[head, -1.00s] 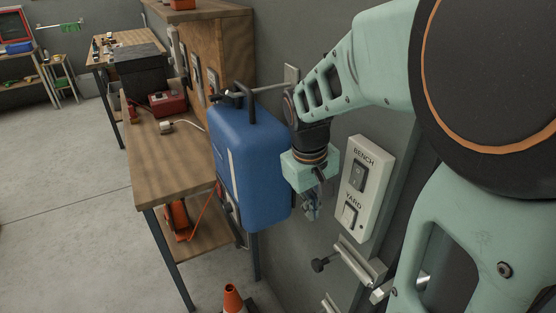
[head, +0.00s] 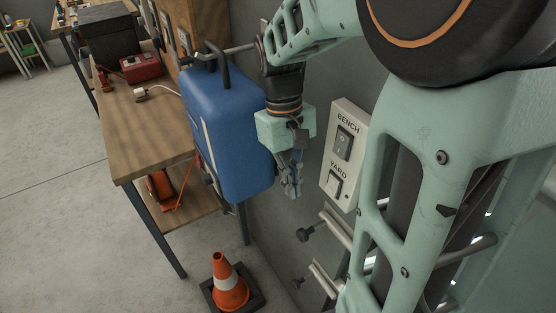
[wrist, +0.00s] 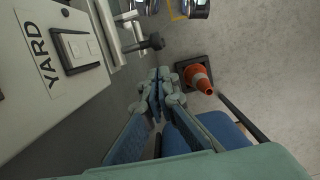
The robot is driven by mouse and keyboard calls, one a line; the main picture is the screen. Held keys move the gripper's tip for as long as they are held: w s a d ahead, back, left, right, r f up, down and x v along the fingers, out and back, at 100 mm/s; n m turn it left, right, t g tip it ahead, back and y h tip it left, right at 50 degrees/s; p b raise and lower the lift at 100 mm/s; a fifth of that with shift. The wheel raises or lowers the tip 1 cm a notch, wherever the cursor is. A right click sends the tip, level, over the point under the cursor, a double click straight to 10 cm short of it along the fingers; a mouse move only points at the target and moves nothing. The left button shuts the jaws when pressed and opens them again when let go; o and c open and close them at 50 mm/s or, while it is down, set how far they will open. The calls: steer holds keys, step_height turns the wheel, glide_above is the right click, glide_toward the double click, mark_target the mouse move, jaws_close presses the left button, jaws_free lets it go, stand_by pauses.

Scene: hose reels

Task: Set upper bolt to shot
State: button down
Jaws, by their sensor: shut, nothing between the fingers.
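The upper bolt (head: 337,226) is a metal barrel and rod on the wall below the switch panel. Its dark knob (head: 303,235) sticks out to the left. A lower bolt (head: 324,279) of the same kind is beneath it, with its own knob (head: 298,283). My arm hides the right ends of both. In the wrist view the nearer bolt's knob (wrist: 157,41) is just beyond and left of the fingertips. My gripper (head: 292,193) points down, shut and empty, above the upper knob and apart from it. Its fingers also show in the wrist view (wrist: 160,77).
A switch panel (head: 331,165) marked BENCH and YARD is right of my gripper. A blue tank (head: 236,140) hangs close on its left. A wooden bench (head: 150,135) stands farther left. An orange cone (head: 229,285) stands on the floor below. The floor at left is clear.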

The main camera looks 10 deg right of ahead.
mark_target(314, 228)
steer(key=x, duration=0.9)
steer(key=shift+s+f, duration=0.1)
steer(key=shift+f, duration=0.05)
